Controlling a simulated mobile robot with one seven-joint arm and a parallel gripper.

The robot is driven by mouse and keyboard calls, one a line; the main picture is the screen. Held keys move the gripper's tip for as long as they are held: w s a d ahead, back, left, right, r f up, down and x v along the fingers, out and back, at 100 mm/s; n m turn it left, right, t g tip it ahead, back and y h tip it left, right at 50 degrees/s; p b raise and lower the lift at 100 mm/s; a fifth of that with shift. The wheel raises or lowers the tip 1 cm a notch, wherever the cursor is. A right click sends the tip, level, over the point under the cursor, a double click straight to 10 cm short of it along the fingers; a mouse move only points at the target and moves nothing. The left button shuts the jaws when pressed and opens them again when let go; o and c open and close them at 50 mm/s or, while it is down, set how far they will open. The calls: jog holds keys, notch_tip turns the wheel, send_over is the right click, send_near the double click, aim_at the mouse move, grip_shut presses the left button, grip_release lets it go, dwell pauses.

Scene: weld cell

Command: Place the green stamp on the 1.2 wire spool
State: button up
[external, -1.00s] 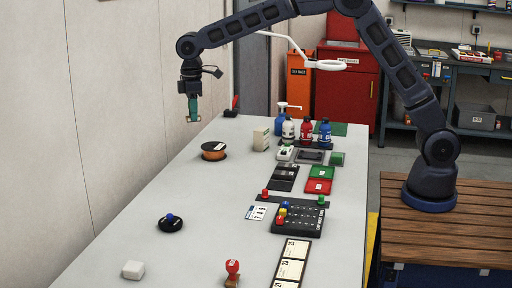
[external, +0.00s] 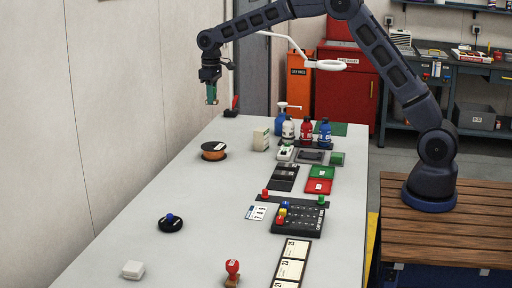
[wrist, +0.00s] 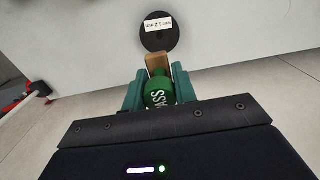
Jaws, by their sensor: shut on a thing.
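My gripper (external: 211,98) is shut on the green stamp (wrist: 158,92), high above the far left part of the table. In the wrist view, the stamp's green handle sits between my two teal fingers (wrist: 160,84), and its wooden block (wrist: 157,62) points away from the palm. The 1.2 wire spool (wrist: 158,38) shows beyond the block as a black disc with a white label reading 1.2 mm. It appears to be the black-rimmed spool with orange wire (external: 214,151) in the external view, below my gripper. The stamp is apart from the spool.
A red-handled item (external: 232,108) lies at the table's far end. The table around the spool (external: 190,185) is clear.

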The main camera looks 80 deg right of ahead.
aim_at(214, 146)
notch_tip(214, 146, down, 16)
jog(key=shift+f, duration=0.2)
dwell(0.4)
jog(key=shift+f, duration=0.2)
jog(key=o, duration=1)
jog(key=shift+c, duration=0.2)
